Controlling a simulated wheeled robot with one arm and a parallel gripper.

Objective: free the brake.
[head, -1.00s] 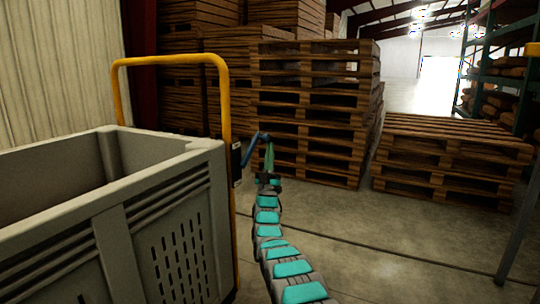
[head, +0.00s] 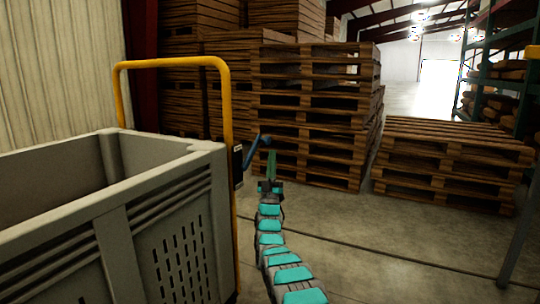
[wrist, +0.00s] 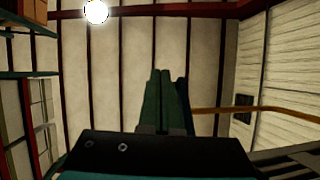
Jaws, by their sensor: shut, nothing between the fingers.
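The brake lever (head: 254,153) is a blue crank-like bar on a dark bracket (head: 238,160) at the near post of the cart's yellow handle. It slants up to the right and ends in a dark knob. My gripper (head: 272,153) points upward just right of the lever's upper end, with green fingers shut and empty. In the head view I cannot tell whether the fingers touch the lever. In the wrist view my shut fingers (wrist: 166,73) point up in the middle. The lever cannot be made out surely there.
The grey cart bin (head: 165,165) with its yellow handle (head: 170,63) fills the left. Tall pallet stacks (head: 315,110) and a lower stack (head: 450,160) stand behind. A shelf rack (head: 490,75) is at the right. The concrete floor (head: 390,265) is clear in front of the pallets.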

